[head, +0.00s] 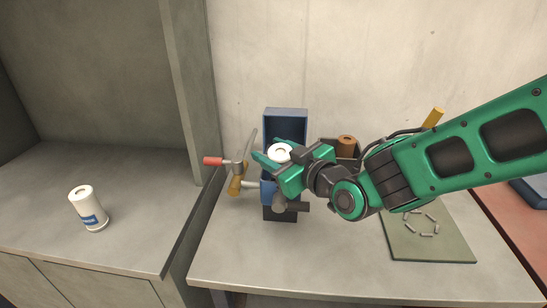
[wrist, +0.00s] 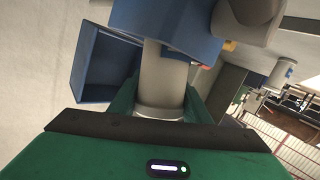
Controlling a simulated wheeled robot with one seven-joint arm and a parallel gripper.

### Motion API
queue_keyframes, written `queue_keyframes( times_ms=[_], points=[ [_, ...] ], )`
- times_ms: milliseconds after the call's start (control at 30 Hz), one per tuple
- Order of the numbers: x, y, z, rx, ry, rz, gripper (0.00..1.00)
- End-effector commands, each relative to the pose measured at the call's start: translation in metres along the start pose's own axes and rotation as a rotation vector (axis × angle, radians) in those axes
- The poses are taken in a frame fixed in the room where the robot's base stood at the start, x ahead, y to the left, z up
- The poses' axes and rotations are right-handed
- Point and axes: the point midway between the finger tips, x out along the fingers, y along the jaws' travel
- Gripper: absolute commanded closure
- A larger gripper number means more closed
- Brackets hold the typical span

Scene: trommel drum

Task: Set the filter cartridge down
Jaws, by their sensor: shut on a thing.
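A second white cartridge with a blue label (head: 88,208) stands on the grey counter at the left.
A blue vise-like device (head: 267,191) stands just below my gripper. An open blue bin (head: 285,114) is behind it. A red-handled tool (head: 214,161) lies to the left. A green mat (head: 430,247) with small pins lies at the right. The bench front is clear.

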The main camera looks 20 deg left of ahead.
Motion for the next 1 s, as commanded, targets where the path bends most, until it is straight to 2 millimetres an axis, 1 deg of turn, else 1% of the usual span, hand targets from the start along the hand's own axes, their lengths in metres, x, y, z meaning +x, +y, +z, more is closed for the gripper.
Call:
queue_keyframes(
  times_ms=[167, 300, 367, 900, 933, 1000],
  points=[
    [0.004, 0.000, 0.009, 0.002, -0.001, 0.000, 0.82],
    [0.009, 0.000, 0.023, 0.003, -0.004, 0.000, 0.82],
    [0.010, 0.003, 0.018, 0.021, -0.020, -0.007, 0.83],
    [0.022, 0.015, 0.014, 0.200, -0.215, -0.082, 0.82],
    [0.023, 0.013, 0.021, 0.200, -0.217, -0.083, 0.82],
    [0.024, 0.011, 0.027, 0.198, -0.216, -0.083, 0.82]
  ],
)
